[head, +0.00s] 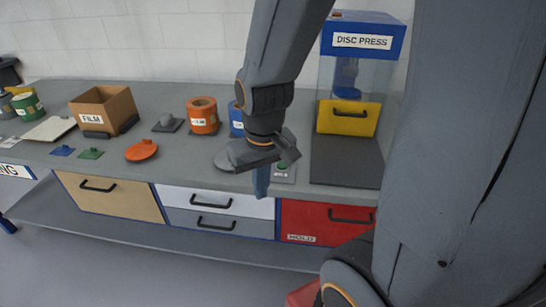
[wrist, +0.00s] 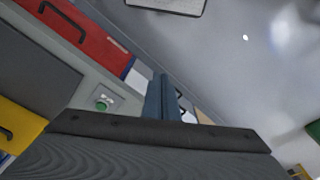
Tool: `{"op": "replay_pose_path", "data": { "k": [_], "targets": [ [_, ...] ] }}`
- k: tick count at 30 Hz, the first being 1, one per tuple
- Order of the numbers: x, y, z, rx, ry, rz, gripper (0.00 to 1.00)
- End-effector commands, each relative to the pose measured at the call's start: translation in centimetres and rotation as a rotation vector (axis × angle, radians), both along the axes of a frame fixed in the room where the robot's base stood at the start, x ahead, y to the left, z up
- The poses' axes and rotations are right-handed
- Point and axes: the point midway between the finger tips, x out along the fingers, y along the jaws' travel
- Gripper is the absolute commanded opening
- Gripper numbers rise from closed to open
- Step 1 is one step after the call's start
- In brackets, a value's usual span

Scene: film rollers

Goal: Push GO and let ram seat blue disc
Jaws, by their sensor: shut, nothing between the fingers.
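The disc press (head: 362,40) stands at the back right of the counter, with a blue top, clear walls and a closed yellow front with a black handle (head: 347,116). A blue form (head: 346,72) shows inside; I cannot tell ram from disc. The green GO button (head: 284,164) sits on a small grey plate in front of the press, partly behind my gripper. It shows clear of the fingers in the wrist view (wrist: 102,105). My gripper (head: 261,186) is shut and empty, pointing down near the counter's front edge, just left of the button. Its fingers also show in the wrist view (wrist: 163,97).
An orange roll (head: 202,115) and a blue roll (head: 236,119) stand left of my arm. An orange lidded piece (head: 141,151) and a FILM box (head: 104,108) are farther left. A red drawer (head: 322,222) is below the counter. A dark mat (head: 346,162) lies before the press.

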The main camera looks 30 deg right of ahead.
Motion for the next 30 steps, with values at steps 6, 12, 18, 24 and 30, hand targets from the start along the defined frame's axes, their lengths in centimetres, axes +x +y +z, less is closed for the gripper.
{"op": "replay_pose_path", "data": {
  "k": [6,12,18,24,30],
  "targets": [
    [-0.1,0.0,0.0,0.0,0.0,0.0,0.0],
    [1.2,0.3,0.1,0.013,-0.023,0.002,0.0],
    [8.6,0.8,0.4,0.045,-0.18,0.002,0.0],
    [18.0,-3.0,-0.2,-0.073,-0.385,-0.045,0.0],
    [22.2,-10.0,-1.8,-0.327,-0.461,-0.11,0.0]
  ]
}}
